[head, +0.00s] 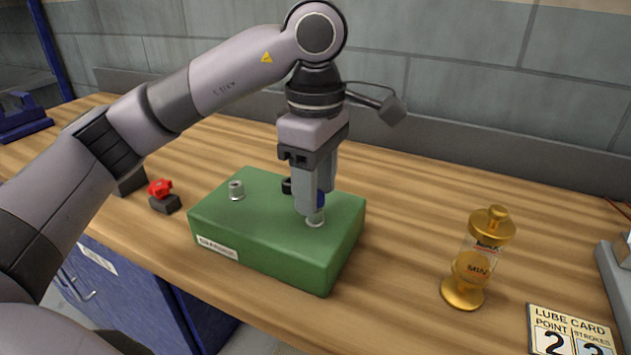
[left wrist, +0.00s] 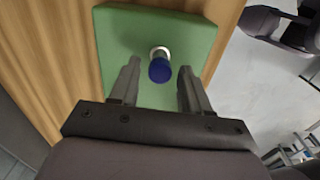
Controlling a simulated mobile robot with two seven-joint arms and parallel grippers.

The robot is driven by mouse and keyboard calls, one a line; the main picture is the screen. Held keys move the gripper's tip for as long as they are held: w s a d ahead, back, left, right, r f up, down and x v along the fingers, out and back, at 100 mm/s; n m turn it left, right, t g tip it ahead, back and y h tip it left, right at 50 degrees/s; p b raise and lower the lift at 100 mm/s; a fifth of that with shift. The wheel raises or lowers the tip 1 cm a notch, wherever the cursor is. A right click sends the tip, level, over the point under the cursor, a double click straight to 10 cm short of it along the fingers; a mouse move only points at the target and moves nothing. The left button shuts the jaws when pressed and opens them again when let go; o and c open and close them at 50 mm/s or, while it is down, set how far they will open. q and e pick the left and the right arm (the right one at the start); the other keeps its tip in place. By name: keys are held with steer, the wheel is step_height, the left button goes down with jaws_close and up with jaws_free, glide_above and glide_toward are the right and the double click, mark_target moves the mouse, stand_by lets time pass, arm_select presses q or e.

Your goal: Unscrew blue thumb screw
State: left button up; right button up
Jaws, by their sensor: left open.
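The blue thumb screw (left wrist: 159,70) stands on a silver boss on top of the green box (head: 270,255). In the head view only a sliver of its blue (head: 320,199) shows behind my left gripper's fingers. My left gripper (head: 312,212) points straight down over the box. In the left wrist view my left gripper (left wrist: 158,78) is open, with one finger on each side of the blue screw and a gap on both sides. The box's green top (left wrist: 120,40) also shows there. My right gripper is in neither view.
A red knob (head: 160,188) on a dark block is left of the box. A brass oiler (head: 468,265) and a lube card (head: 570,332) are on the right. The wooden bench (head: 410,220) is clear between.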

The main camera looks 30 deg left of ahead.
arm_select(q)
steer(key=m, duration=0.8)
jaws_close()
steer(key=n, duration=0.3)
steer(key=shift+n, duration=0.6)
steer(key=n, duration=0.2)
steer(key=shift+n, duration=1.3)
